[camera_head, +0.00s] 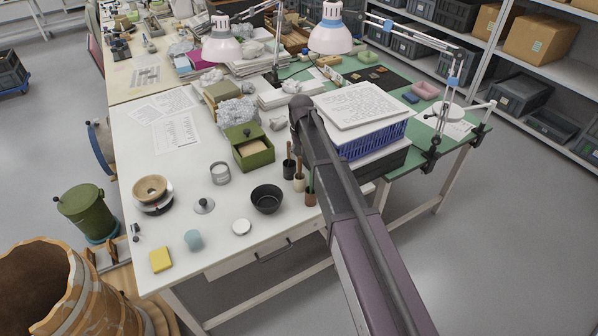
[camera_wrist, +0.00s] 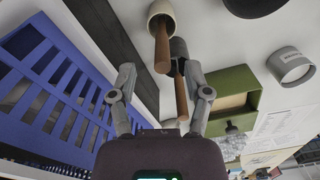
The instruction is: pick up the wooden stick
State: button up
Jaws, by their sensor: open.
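Two brown wooden sticks show in the wrist view. In the head view my arm hides the gripper.
A blue crate (camera_head: 376,139) stands just right of the cups and fills the left of the wrist view (camera_wrist: 45,95). A green box (camera_head: 252,153), a grey tin (camera_head: 220,174) and a black bowl (camera_head: 267,199) stand to the left on the white table (camera_head: 225,265).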

aim_at(300, 157)
jog(key=shift+f, duration=0.2)
jog(key=f+b, duration=0.3)
jog(key=shift+w+a, duration=0.15)
jog(key=shift+w, duration=0.1)
jog(key=shift+f+b, duration=0.95)
jog(key=shift+b, duration=0.2)
grip_shut()
